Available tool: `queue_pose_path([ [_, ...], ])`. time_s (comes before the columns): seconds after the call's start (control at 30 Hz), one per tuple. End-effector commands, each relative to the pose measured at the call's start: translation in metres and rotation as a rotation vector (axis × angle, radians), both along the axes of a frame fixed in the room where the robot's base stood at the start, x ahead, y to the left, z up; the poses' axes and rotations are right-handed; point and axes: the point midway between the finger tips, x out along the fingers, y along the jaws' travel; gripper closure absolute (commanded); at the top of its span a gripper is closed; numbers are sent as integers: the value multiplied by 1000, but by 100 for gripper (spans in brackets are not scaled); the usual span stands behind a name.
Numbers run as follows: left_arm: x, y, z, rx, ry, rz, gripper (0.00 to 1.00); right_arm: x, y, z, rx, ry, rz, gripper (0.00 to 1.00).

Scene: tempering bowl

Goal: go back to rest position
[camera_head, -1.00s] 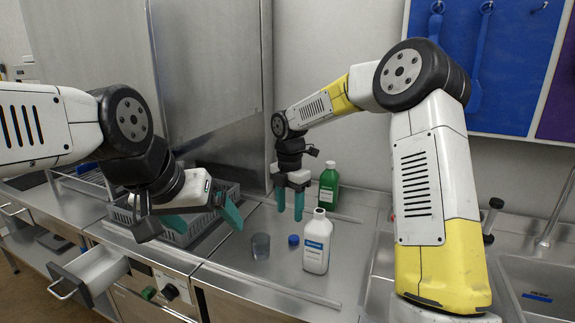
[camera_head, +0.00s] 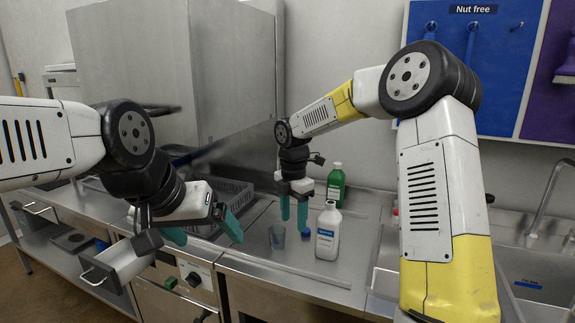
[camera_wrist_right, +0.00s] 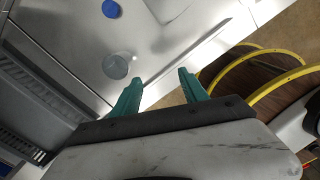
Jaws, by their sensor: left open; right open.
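My left gripper (camera_head: 206,232) is open and empty, with its teal fingers spread above the front of the counter near the grey rack. My right gripper (camera_head: 293,211) is open and empty, fingers pointing down over the counter near the bottles. In the right wrist view its two teal fingers (camera_wrist_right: 160,95) are apart with nothing between them. A clear cup (camera_head: 277,236) stands on the counter below and left of the right gripper, and also shows in the right wrist view (camera_wrist_right: 116,65). A blue cap (camera_head: 306,234) lies beside it.
A white bottle (camera_head: 327,232) with a blue label and a green bottle (camera_head: 336,184) stand right of the right gripper. A grey rack (camera_head: 232,190) is behind the left gripper. An open drawer (camera_head: 120,262) juts out at front left. A sink (camera_head: 520,270) is at right.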

Motion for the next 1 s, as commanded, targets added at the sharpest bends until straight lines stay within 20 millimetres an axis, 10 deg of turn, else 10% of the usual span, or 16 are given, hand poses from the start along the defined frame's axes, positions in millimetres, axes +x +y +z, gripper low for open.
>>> queue_pose_path([
  [0.47,0,0,0,0,-1,0,11,-46,-36,60,27,-104,-430,49],
  [1.0,0,0,0,0,-1,0,11,-209,-116,131,469,-201,-1708,49],
])
